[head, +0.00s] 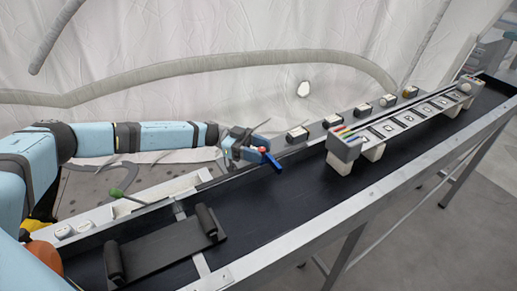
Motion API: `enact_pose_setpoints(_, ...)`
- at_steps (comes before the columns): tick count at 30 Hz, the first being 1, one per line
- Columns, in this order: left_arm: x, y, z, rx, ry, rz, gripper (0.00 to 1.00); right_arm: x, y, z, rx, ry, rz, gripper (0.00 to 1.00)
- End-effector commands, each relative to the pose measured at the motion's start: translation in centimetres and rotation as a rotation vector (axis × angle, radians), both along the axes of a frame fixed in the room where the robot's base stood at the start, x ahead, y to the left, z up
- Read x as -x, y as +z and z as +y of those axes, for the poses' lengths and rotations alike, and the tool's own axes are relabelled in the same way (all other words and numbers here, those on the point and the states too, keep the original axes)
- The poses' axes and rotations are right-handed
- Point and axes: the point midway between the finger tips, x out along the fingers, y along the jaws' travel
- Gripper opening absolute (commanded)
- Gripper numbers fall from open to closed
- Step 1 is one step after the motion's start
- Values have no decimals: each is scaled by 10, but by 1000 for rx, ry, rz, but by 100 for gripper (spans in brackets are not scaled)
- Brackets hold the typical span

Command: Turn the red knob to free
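My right gripper is not in view.
The long black belt (290,200) runs from front left to back right. A grey box unit (345,146) stands over it on white feet. Several small boxes (297,134) line the far rail. A green-tipped lever (117,193) sticks up at left. A black roller plate (165,250) lies in front.

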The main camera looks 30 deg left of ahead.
Motion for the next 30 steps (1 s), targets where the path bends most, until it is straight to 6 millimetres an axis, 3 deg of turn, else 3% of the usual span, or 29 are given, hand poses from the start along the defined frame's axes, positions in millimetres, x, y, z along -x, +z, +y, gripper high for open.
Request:
enact_pose_setpoints(6, 0, 0, 2, 0, 1, 0, 50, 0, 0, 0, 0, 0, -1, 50)
enact_pose_setpoints(10, 0, -1, 15, -2, 3, 1, 50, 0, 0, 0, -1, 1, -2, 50)
enact_pose_setpoints(22, 6, -2, 102, -2, 4, 1, 50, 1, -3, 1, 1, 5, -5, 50)
enact_pose_setpoints(30, 9, -1, 134, -1, 1, 1, 50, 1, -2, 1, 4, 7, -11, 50)
